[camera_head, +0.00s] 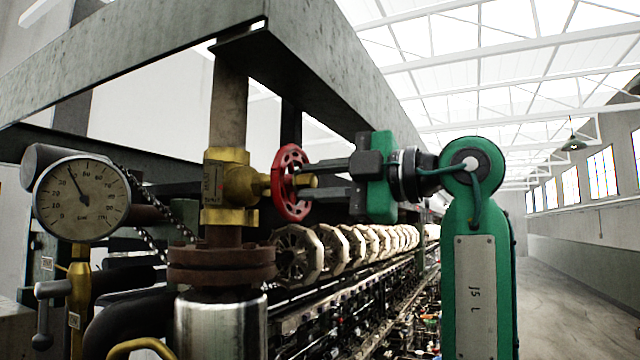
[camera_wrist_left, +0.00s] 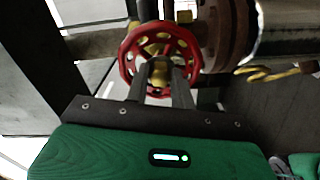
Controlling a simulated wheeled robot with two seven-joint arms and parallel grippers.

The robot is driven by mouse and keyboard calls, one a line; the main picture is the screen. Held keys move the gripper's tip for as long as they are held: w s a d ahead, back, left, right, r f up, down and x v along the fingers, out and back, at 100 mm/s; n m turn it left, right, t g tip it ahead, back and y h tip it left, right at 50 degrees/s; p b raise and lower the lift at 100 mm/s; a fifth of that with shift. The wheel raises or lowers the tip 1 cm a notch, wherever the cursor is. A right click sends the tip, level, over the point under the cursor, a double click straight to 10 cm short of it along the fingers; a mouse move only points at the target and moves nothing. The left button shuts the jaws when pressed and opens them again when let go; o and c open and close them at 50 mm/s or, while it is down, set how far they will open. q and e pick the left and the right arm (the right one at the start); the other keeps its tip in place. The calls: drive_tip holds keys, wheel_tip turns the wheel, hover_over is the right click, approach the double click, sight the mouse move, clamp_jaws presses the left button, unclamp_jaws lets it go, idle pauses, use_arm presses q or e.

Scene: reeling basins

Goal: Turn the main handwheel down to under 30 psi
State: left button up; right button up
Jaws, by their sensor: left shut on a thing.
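The red main handwheel (camera_head: 291,183) stands upright on the right side of a brass valve (camera_head: 230,185) on a vertical pipe. My left gripper (camera_head: 305,181) reaches it from the right, with its fingers at the wheel's middle, shut on it. In the left wrist view the red wheel (camera_wrist_left: 128,55) faces the camera, and the fingers of the gripper (camera_wrist_left: 160,72) lie either side of its brass centre. The round gauge (camera_head: 82,199) hangs left of the valve; its needle points to the upper left. Its small numerals are too blurred for an exact reading. My right gripper is not in view.
A grey beam (camera_head: 130,65) runs overhead. Below the valve are a rusty flange (camera_head: 221,262) and a shiny cylinder (camera_head: 220,325). A chain (camera_head: 150,212) hangs beside the gauge. A row of pale reels (camera_head: 298,253) recedes behind the wheel. The floor at right (camera_head: 570,290) is clear.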

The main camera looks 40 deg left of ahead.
use_arm(q)
drive_tip(key=m, duration=1.6)
drive_tip(key=shift+m, duration=0.4)
